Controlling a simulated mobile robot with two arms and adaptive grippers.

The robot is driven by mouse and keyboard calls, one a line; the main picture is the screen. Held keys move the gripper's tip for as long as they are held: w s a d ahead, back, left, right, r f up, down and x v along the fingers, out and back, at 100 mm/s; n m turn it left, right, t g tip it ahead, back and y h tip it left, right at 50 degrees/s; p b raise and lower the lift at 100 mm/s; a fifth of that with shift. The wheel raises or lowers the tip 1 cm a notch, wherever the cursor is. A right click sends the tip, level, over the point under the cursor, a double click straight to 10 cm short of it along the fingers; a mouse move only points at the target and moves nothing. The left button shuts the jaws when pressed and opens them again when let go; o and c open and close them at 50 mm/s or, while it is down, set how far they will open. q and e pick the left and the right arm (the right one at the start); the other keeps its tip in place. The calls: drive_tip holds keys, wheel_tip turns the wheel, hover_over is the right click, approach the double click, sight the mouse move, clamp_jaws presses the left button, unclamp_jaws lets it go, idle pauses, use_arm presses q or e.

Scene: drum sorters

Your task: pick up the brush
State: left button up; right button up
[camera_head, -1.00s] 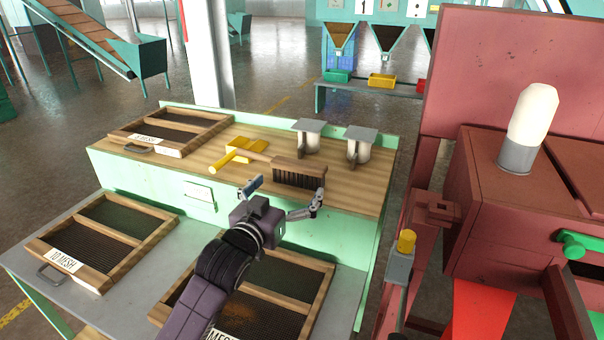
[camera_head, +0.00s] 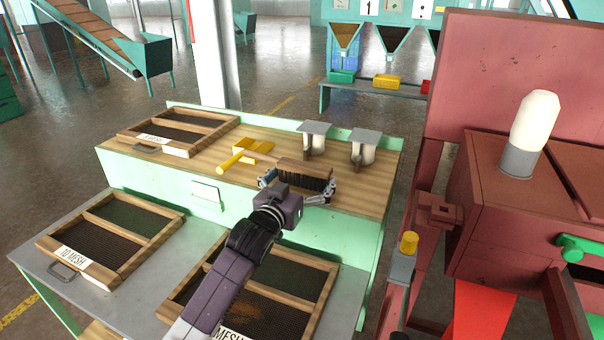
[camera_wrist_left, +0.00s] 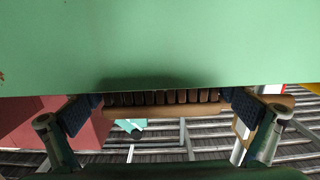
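In the left wrist view the brush (camera_wrist_left: 165,99) shows between the open fingers (camera_wrist_left: 163,108), partly hidden by a large green surface. I cannot tell whether the fingers touch it. My right gripper is not in view.
A yellow tool (camera_head: 232,161) lies left of the brush by its handle. Framed mesh screens (camera_head: 172,146) (camera_head: 65,274) lie on the bench top and lower shelf. A red machine (camera_head: 510,200) stands to the right.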

use_arm(q)
drive_tip(key=c, duration=0.8)
drive_tip(key=shift+c, duration=0.4)
drive_tip(key=shift+r, duration=0.15)
